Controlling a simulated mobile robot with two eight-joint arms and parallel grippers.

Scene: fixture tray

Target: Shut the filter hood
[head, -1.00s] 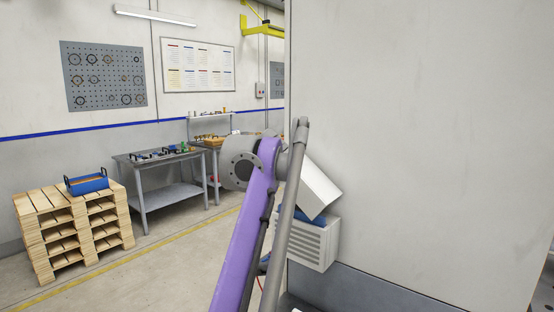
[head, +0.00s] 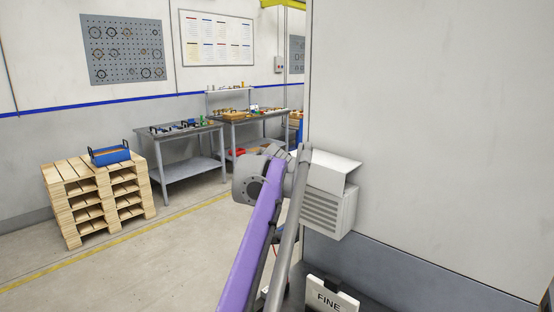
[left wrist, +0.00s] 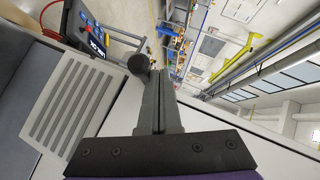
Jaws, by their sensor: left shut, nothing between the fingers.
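The filter hood (head: 335,163) is a white cover on top of a louvred white housing (head: 326,208) on the big pale cabinet. It lies nearly flat over the housing, with its right edge jutting out; I cannot tell whether it is fully seated. No blue filter shows. In the left wrist view the louvred face (left wrist: 68,105) is at left, with a pale panel beside it. My left gripper (left wrist: 166,70) is shut and empty, close over that panel; contact is unclear. In the head view my left arm hides part of the hood's left side. My right gripper is out of view.
The cabinet wall (head: 430,130) fills the right. A box marked FINE (head: 331,297) is below the housing. A pallet stack (head: 95,202) with a blue crate (head: 110,156) and a workbench (head: 182,145) stand at left. The floor between is clear.

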